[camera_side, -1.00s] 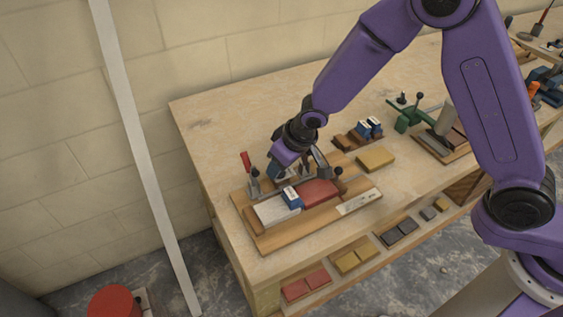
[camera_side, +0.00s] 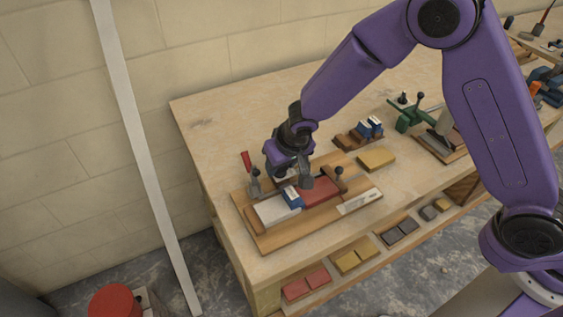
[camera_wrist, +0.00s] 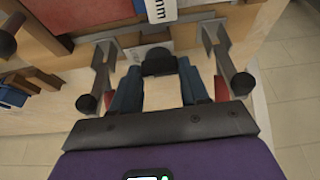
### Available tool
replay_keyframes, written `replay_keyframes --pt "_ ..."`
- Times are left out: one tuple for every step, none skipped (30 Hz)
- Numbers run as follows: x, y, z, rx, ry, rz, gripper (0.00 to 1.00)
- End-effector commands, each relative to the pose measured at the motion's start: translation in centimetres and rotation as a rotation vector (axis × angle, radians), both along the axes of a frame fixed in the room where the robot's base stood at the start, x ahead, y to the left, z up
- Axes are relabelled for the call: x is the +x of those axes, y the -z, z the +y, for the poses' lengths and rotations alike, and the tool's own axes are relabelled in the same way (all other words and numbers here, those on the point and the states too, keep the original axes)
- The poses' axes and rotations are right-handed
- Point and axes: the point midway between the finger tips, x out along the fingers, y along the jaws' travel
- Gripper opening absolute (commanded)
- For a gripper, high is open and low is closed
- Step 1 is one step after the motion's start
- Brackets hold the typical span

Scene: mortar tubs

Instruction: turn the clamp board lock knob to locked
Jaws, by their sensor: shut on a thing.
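The clamp board (camera_side: 263,243) is a wooden board on the bench, carrying a red block (camera_side: 324,191), a pale block (camera_side: 272,210) and a blue-and-white block (camera_side: 292,197). My gripper (camera_side: 298,183) is low over the board's middle, behind these blocks, and hides part of it. In the wrist view a round black knob (camera_wrist: 158,62) sits between my gripper's fingertips (camera_wrist: 159,72), and the gripper is shut on it. I cannot read a locked or unlocked mark.
A red-handled clamp (camera_side: 252,172) stands at the board's left, close to my gripper. A dark-knobbed post (camera_side: 340,178) stands at its right. The bench's back left is bare.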

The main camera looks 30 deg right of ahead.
Motion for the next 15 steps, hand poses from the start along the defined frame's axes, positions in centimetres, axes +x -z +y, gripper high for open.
replay_keyframes --pt "-0.07 0.03 -0.01 -0.002 0.011 0.002 0.14" --pt "-0.07 0.03 -0.01 -0.002 0.016 0.002 0.14" --pt "-0.07 0.03 -0.02 -0.003 0.022 0.002 0.14" --pt "-0.07 0.03 -0.03 -0.002 0.026 0.002 0.14" --pt "-0.07 0.04 -0.03 -0.002 0.029 0.002 0.14" --pt "-0.07 0.04 -0.03 -0.002 0.032 0.002 0.14" --pt "-0.07 0.04 -0.03 -0.002 0.033 0.002 0.14" --pt "-0.07 0.04 -0.03 -0.002 0.034 0.002 0.14" --pt "-0.06 0.04 -0.03 -0.002 0.035 0.002 0.14" --pt "-0.07 0.04 -0.04 -0.002 0.035 0.002 0.14" --pt "-0.07 0.04 -0.03 -0.002 0.035 0.002 0.14" --pt "-0.07 0.04 -0.03 -0.001 0.036 0.002 0.14" --pt "-0.07 0.04 -0.03 -0.001 0.036 0.002 0.14" --pt "-0.07 0.04 -0.03 -0.001 0.036 0.002 0.14" --pt "-0.07 0.04 -0.03 -0.001 0.036 0.002 0.14"
